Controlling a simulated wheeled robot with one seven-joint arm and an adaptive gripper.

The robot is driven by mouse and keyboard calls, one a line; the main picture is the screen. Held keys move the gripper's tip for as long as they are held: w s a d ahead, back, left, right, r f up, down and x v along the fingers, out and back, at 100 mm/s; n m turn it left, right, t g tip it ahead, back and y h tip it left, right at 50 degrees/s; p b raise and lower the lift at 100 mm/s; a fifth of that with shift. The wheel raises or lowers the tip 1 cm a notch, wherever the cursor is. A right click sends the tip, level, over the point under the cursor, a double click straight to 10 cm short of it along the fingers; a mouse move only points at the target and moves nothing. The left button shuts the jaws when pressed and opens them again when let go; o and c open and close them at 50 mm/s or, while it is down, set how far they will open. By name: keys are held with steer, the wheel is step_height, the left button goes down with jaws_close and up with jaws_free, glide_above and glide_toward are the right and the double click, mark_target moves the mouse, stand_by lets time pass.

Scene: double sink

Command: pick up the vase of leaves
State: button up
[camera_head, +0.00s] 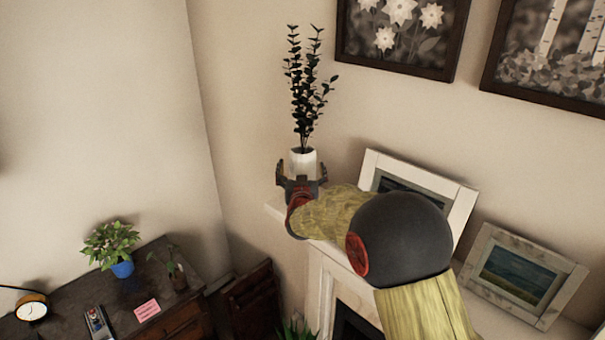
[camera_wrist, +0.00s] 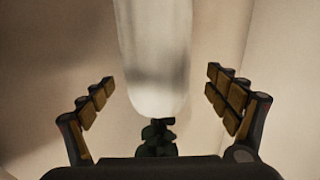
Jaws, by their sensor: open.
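The vase of leaves is a white vase (camera_head: 302,158) with tall dark leafy stems (camera_head: 306,95), upright at the left end of the mantel in the head view. My gripper (camera_head: 302,170) is at the vase, with one finger on each side of it. In the wrist view the white vase (camera_wrist: 155,50) is between the spread fingers of my gripper (camera_wrist: 160,78), with a gap on both sides. Dark leaves (camera_wrist: 158,138) show below it in that picture. The vase's base is hidden behind my gripper in the head view.
A white-framed picture (camera_head: 455,205) leans on the mantel right of the vase, close to my arm. Another framed picture (camera_head: 520,275) stands farther right. Dark-framed pictures (camera_head: 400,35) hang on the wall above. A desk (camera_head: 190,300) with a blue-potted plant (camera_head: 122,268) is lower left.

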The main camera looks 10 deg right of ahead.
steer(key=shift+w+d+f+p, duration=0.1)
steer(key=shift+w+d+p, duration=0.1)
steer(key=shift+w, duration=0.4)
steer(key=shift+w+d+r+p, duration=0.1)
steer(key=shift+w+d+p, duration=0.1)
steer(key=shift+w, duration=0.45)
steer(key=shift+w+d+f+p, duration=0.1)
steer(key=shift+w+d+p, duration=0.1)
steer(key=shift+w, duration=0.4)
steer(key=shift+c, duration=0.5)
steer(key=c, duration=1.9)
steer(key=shift+r, duration=0.2)
